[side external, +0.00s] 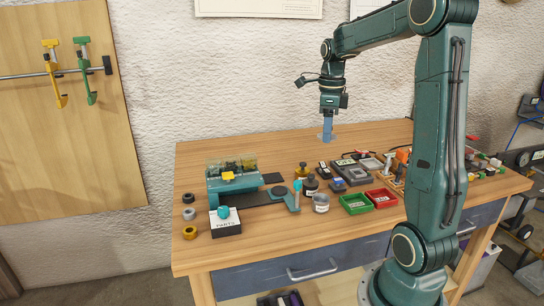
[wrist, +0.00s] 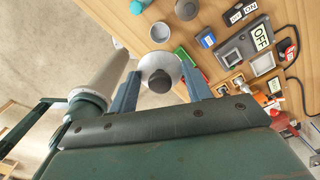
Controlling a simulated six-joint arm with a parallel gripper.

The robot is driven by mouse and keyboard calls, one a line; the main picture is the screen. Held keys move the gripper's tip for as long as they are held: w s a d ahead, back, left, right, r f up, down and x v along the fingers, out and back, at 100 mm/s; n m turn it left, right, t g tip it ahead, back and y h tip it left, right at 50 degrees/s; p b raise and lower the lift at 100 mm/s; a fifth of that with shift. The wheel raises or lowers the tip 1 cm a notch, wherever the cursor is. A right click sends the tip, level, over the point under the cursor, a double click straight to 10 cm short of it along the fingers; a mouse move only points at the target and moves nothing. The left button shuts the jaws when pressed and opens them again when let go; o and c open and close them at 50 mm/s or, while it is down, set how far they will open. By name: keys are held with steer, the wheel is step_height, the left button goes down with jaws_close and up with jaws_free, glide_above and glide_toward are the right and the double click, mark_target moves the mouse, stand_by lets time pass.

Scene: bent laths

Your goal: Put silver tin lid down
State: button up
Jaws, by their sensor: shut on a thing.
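The silver tin lid (wrist: 160,61) is a round pale disc with a dark knob, between my fingers in the wrist view. My gripper (wrist: 160,76) is shut on it.
The wooden bench (side external: 250,150) has bare wood at the back left. A small grey tin (side external: 321,203), a green tray (side external: 355,204), a red tray (side external: 381,198) and a grey switch box (side external: 352,171) stand in front. A teal vise-like fixture (side external: 232,182) sits left.

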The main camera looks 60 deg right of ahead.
steer(key=shift+w, duration=0.15)
steer(key=w+d, duration=0.6)
steer(key=w, duration=0.4)
glide_above(272, 178)
steer(key=shift+d+f+n, duration=0.2)
steer(key=shift+f+n, duration=0.1)
steer(key=shift+f, duration=1.2)
step_height(272, 178, down, 16)
steer(key=shift+r, duration=0.1)
steer(key=shift+f, duration=2.1)
steer(key=shift+f, duration=0.15)
